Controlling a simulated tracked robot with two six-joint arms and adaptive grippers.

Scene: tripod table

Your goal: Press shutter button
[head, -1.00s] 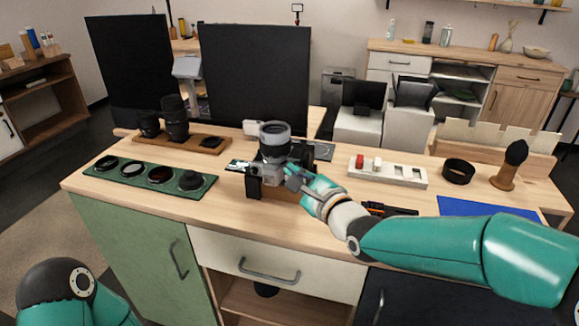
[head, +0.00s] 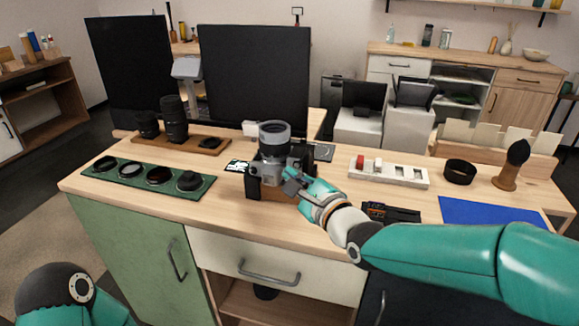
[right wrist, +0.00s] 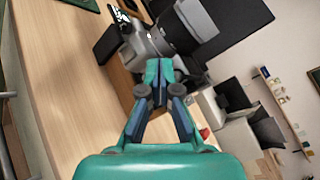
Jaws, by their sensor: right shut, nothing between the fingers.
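A silver and black camera (head: 270,172) with a large grey lens pointing up (head: 274,140) stands near the middle of the wooden table. My right gripper (head: 290,184) is shut and empty, its fingertips at the camera's near right side. In the right wrist view the closed fingertips (right wrist: 158,68) overlap the lower edge of the camera body (right wrist: 150,42). I cannot tell whether they touch it. The shutter button cannot be made out; the fingers may cover it. My left arm shows only at the lower left; its gripper is out of view.
A green mat (head: 140,190) with several round filters lies left of the camera. Lenses stand on a wooden board (head: 198,148) behind it. A white tray (head: 400,181), a black ring (head: 459,171), a brush and a blue cloth (head: 485,213) are to the right.

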